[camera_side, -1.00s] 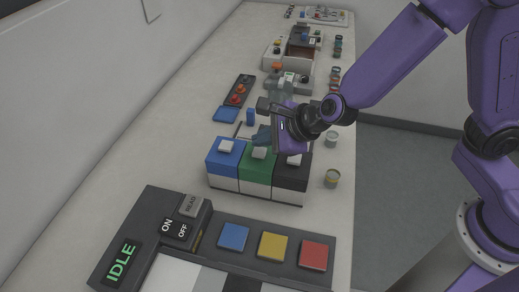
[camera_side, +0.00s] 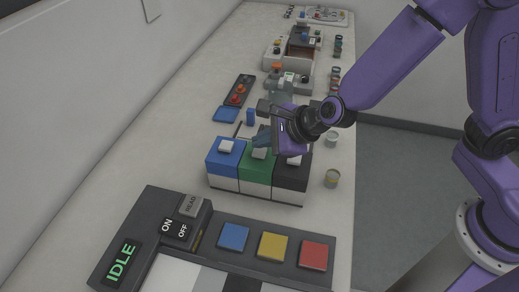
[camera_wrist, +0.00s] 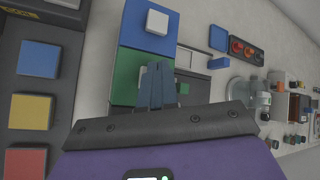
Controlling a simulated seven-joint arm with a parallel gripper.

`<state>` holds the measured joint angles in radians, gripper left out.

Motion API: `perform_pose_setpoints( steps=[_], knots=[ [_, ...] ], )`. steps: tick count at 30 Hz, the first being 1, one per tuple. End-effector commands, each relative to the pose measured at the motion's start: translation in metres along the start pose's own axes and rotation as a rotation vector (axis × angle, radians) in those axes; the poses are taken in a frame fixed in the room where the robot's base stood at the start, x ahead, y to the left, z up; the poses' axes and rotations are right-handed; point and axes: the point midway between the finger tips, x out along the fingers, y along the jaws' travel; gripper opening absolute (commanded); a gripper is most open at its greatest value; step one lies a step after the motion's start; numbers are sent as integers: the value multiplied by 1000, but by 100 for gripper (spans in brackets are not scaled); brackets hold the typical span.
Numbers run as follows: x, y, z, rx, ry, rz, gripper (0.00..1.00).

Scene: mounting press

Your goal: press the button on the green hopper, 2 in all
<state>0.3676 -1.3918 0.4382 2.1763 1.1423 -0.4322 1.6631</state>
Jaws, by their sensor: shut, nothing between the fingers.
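The green hopper (camera_side: 257,173) stands between the blue hopper (camera_side: 223,161) and the black hopper (camera_side: 291,175) in the side view. Each has a white button on its top; the green hopper's button (camera_side: 259,154) is partly covered by my fingers. My gripper (camera_side: 262,140) is shut and empty, its fingertips over the green hopper's top, right by the button. I cannot tell whether they touch it. In the wrist view my shut fingers (camera_wrist: 155,85) lie over the green hopper (camera_wrist: 126,75), and most of its button is hidden behind them. The blue hopper's button (camera_wrist: 157,22) shows clearly.
A control panel with an IDLE display (camera_side: 121,262) and blue, yellow and red pads (camera_side: 272,246) lies in front. A red-buttoned box (camera_side: 238,92) and machines are behind. The bench's left side is clear.

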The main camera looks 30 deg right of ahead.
Motion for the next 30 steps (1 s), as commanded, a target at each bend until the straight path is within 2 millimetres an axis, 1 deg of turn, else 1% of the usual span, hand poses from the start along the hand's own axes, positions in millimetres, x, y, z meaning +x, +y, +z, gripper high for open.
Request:
perform_pose_setpoints(
  steps=[30],
  knots=[
    [7,4,-5,0,0,-1,0]
  ],
)
